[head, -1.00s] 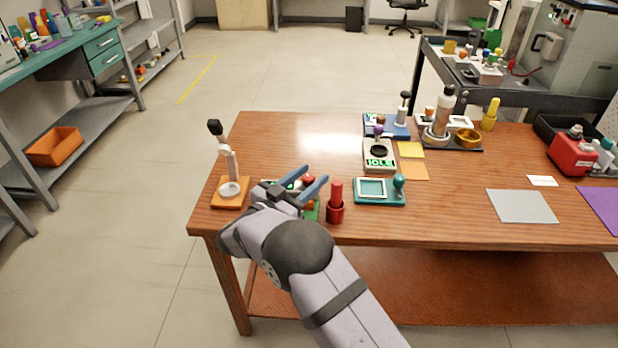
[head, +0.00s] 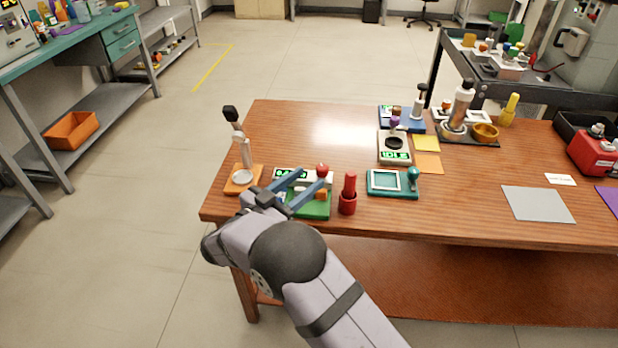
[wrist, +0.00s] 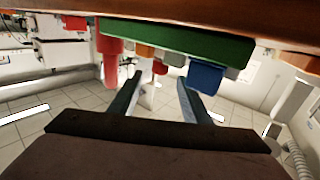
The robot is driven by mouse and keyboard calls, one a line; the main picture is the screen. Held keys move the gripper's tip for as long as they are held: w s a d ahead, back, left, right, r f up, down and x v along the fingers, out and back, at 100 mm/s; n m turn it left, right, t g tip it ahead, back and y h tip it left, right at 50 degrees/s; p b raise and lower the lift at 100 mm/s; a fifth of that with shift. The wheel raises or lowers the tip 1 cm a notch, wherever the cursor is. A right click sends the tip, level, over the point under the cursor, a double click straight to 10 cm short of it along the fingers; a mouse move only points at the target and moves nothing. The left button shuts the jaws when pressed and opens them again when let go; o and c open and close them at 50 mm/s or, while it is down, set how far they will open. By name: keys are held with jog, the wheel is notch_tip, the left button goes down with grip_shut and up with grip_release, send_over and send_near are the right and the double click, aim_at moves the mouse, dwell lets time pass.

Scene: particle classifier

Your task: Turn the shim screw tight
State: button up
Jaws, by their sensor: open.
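A small device with a green base (head: 312,212), a white body with a lit green display, a red ball knob (head: 322,168) and an orange part (head: 321,193) stands near the table's front left. In the wrist view, tilted and upside down, the green base (wrist: 185,38) lies above my fingers, with a blue block (wrist: 205,77) and small red knob (wrist: 160,67) by it. I cannot tell which part is the shim screw. My gripper (head: 311,179) is open, its blue fingers overlapping the device in the head view.
A red cylinder in a holder (head: 348,197) stands just right of the device. An orange-based stand (head: 243,178) with a tall lever is at its left. A teal framed tray (head: 392,184) and a scale-like unit (head: 394,148) stand to the right.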

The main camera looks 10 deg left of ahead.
jog(key=w+a+r+n+t+y+p, duration=0.1)
jog(key=w+a+r+n+y+p, duration=0.35)
jog(key=w+a+y, duration=0.45)
notch_tip(320, 180, up, 4)
jog(key=n+g+y+p, duration=0.4)
jog(key=n+g+p, duration=0.4)
jog(key=n+g, duration=0.3)
send_over(323, 166)
jog(key=s+d, duration=0.2)
jog(key=s, duration=0.1)
jog(key=m+g, duration=0.1)
jog(key=shift+p+x, duration=0.75)
jog(key=shift+x, duration=2.85)
jog(key=c, duration=1)
